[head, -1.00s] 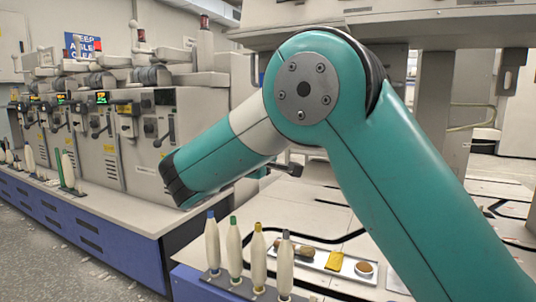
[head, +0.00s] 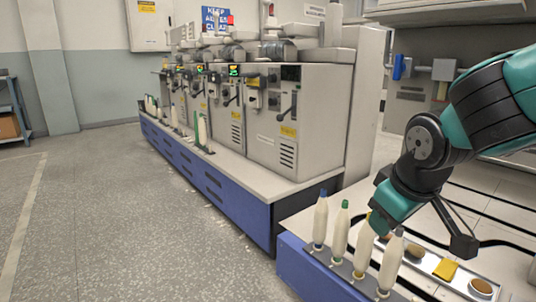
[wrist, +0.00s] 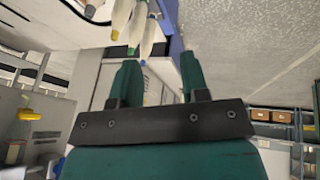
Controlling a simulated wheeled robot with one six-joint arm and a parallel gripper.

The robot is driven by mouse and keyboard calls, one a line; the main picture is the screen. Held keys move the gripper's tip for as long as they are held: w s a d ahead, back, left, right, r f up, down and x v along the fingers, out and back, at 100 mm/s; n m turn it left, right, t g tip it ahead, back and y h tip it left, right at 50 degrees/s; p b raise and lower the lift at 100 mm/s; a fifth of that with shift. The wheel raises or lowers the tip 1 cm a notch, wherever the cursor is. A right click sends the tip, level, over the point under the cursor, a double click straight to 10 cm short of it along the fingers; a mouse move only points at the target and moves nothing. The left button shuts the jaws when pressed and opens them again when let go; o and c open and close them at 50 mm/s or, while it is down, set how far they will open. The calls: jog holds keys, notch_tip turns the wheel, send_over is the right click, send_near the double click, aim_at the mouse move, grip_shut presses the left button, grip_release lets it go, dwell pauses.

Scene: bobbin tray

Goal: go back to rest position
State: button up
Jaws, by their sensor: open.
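My gripper (wrist: 160,64) shows in the wrist view with two teal fingers apart and nothing between them. In the head view my arm comes in from the right and bends down over the front table, close to the standing bobbins. Which part of it there is the fingertips is hard to tell. The bobbins are white with coloured tips: blue (head: 321,222), green (head: 340,232), yellow (head: 363,250) and grey (head: 391,265). The arm partly covers the tops of the yellow and grey ones. Some bobbins also show at the top of the wrist view (wrist: 121,18).
A long winding machine (head: 300,130) on a blue base stands behind. The floor (head: 130,200) on the left is open.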

jog(key=s+a+r+g+y+p, duration=0.2)
jog(key=s+a+g, duration=0.1)
jog(key=s, duration=0.6)
jog(key=s+a+r+g+y+p, duration=0.1)
jog(key=s+a+g+y, duration=0.15)
jog(key=s, duration=0.75)
notch_tip(320, 180, up, 37)
jog(key=p, duration=3.6)
jog(key=shift+w+a+n+p, duration=0.2)
jog(key=shift+w+n+p, duration=0.15)
jog(key=shift+n, duration=0.05)
jog(key=shift+o, duration=0.3)
jog(key=shift+f+t, duration=0.15)
jog(key=shift+t, duration=0.1)
jog(key=shift+a, duration=0.1)
